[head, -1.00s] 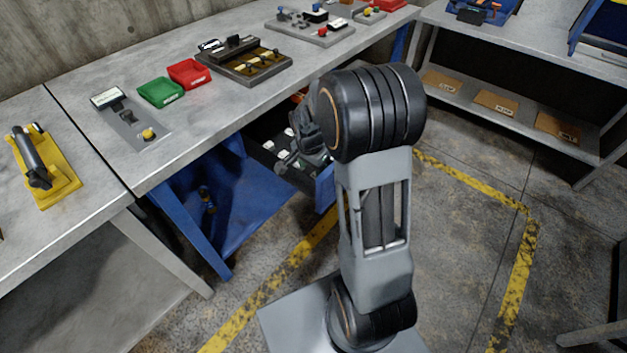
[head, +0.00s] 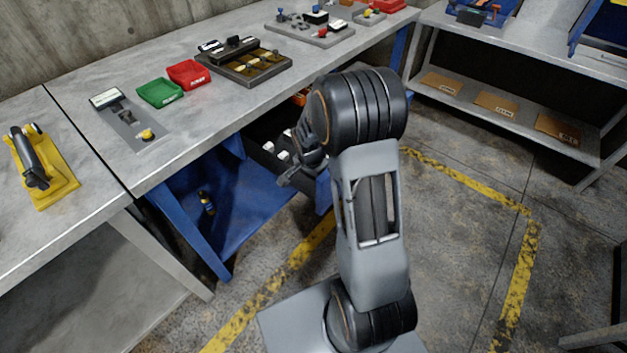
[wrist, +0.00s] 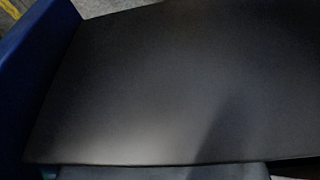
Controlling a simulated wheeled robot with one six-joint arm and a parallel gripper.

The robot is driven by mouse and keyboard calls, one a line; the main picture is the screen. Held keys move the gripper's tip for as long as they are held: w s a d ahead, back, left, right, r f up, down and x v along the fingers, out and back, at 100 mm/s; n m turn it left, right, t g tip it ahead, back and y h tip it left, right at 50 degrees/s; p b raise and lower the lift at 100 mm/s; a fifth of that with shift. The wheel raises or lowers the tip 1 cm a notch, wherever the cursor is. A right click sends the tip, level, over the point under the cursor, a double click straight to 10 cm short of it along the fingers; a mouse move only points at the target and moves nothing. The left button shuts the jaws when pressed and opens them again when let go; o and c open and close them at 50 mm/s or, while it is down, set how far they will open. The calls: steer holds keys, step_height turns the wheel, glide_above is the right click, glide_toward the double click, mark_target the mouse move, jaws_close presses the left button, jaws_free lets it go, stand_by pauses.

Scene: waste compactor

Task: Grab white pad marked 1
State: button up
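Several small white pads (head: 283,155) lie in a dark open drawer (head: 262,158) under the workbench. Any marks on them are too small to read, so I cannot tell which is marked 1. My gripper (head: 287,180) is at the drawer's front edge in the head view, in front of and a little below the pads. Its fingers are small and dark there, and their opening cannot be made out. My arm hides the drawer's right part. The wrist view shows a plain dark panel (wrist: 180,85) filling most of the picture, with no pad in it.
A blue surface (wrist: 35,70) stands at the left of the wrist view. The workbench (head: 190,130) overhangs the drawer and carries a green bin (head: 160,92), a red bin (head: 187,74) and a dark tray (head: 245,65). Floor with yellow lines (head: 470,185) is clear at right.

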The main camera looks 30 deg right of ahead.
steer(key=c, duration=0.6)
steer(key=shift+c, duration=0.2)
